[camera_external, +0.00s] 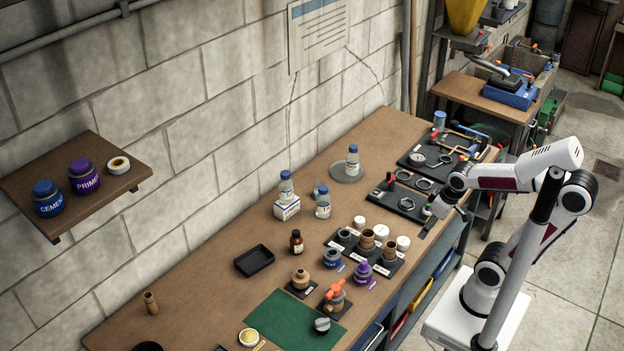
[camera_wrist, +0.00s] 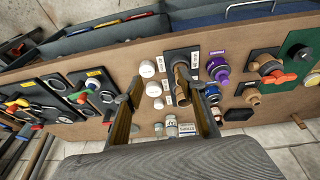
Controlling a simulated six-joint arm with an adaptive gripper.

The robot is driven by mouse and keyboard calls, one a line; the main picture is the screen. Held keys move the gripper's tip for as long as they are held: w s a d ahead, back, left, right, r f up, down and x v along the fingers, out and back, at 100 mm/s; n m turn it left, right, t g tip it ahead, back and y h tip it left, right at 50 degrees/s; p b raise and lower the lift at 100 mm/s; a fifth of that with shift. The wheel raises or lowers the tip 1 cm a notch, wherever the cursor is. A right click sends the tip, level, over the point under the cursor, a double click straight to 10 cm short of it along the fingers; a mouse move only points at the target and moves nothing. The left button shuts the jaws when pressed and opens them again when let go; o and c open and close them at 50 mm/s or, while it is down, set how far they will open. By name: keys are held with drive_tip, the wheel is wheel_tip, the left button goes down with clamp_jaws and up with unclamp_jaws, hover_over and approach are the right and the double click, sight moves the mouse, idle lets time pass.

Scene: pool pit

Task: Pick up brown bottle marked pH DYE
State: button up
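My gripper (camera_external: 433,220) is above the bench's front right edge, well apart from the bottle. In the wrist view, my gripper (camera_wrist: 167,90) shows its two fingers wide apart with nothing held between them.
Clear bottles (camera_external: 323,203) stand behind the brown bottle. The black tray (camera_external: 254,261) lies to its left. Fittings and jars on black mats (camera_external: 343,241) stand between it and my gripper. A green mat (camera_external: 290,318) lies in front. The wall shelf (camera_external: 120,189) holds jars.

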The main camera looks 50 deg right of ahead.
drive_tip(key=w+d+f+n+t, duration=0.1)
drive_tip(key=w+f, duration=0.1)
drive_tip(key=w, duration=0.6)
drive_tip(key=w+d+f+n+t+h, duration=0.1)
drive_tip(key=w+f, duration=0.2)
drive_tip(key=w, duration=0.6)
drive_tip(key=w+d+f+n+t, duration=0.1)
drive_tip(key=w+d+f, duration=0.1)
drive_tip(key=w, duration=0.6)
drive_tip(key=w+a+f+n+t+y, duration=0.35)
drive_tip(key=w+a, duration=0.35)
drive_tip(key=w, duration=0.5)
wheel_tip(320, 180, up, 6)
drive_tip(key=r+n+y, duration=0.1)
drive_tip(key=n+y, duration=0.2)
drive_tip(key=y, duration=0.5)
hover_over(296, 242)
drive_tip(key=d, duration=0.4)
drive_tip(key=shift+s+a+f+m, duration=0.25)
drive_tip(key=shift+s, duration=0.15)
drive_tip(key=shift+f, duration=0.15)
drive_tip(key=shift+f, duration=1.65)
drive_tip(key=shift+f, duration=0.1)
